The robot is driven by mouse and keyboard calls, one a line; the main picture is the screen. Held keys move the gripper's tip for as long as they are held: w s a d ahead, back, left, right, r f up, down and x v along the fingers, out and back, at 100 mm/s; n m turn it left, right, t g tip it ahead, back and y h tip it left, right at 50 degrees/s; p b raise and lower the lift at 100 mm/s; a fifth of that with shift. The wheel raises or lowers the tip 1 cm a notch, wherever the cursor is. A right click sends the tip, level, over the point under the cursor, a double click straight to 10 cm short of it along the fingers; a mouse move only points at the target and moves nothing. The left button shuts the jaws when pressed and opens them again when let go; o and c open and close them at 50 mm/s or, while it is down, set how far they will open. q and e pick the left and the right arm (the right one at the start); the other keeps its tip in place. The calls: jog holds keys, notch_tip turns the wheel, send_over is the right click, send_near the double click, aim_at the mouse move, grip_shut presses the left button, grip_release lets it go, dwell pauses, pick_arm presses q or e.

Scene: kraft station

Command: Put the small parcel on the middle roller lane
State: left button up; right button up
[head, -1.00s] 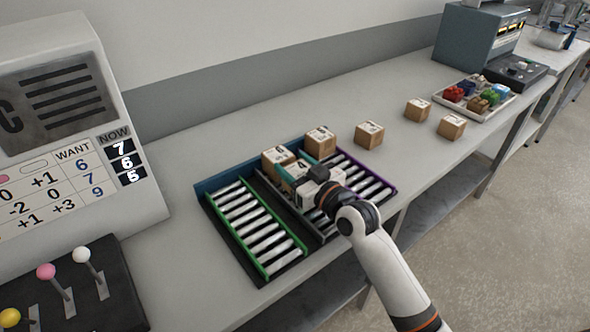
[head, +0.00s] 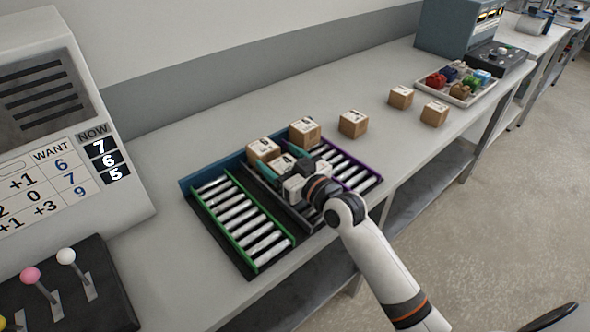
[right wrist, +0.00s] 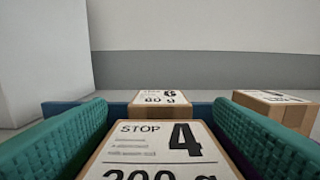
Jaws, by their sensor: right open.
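A small brown parcel (head: 281,164) with a white "STOP 4" label (right wrist: 165,148) lies in the middle roller lane (head: 297,216), between the green-railed and purple-railed lanes. My right gripper (head: 292,163) is open, with its teal finger pads on either side of this parcel. The gripper body partly hides the middle lane. My left gripper is out of view.
A third parcel (head: 305,131) sits at the back of the purple-railed lane (head: 357,172). The green-railed lane (head: 240,222) is empty. Several parcels (head: 353,123) stand on the bench to the right. A lever box (head: 70,285) and want/now display (head: 60,165) are left.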

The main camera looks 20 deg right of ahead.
jog(key=b+v, duration=0.1)
jog(key=v, duration=1)
jog(key=shift+s+d, duration=0.1)
jog(key=shift+s, duration=0.3)
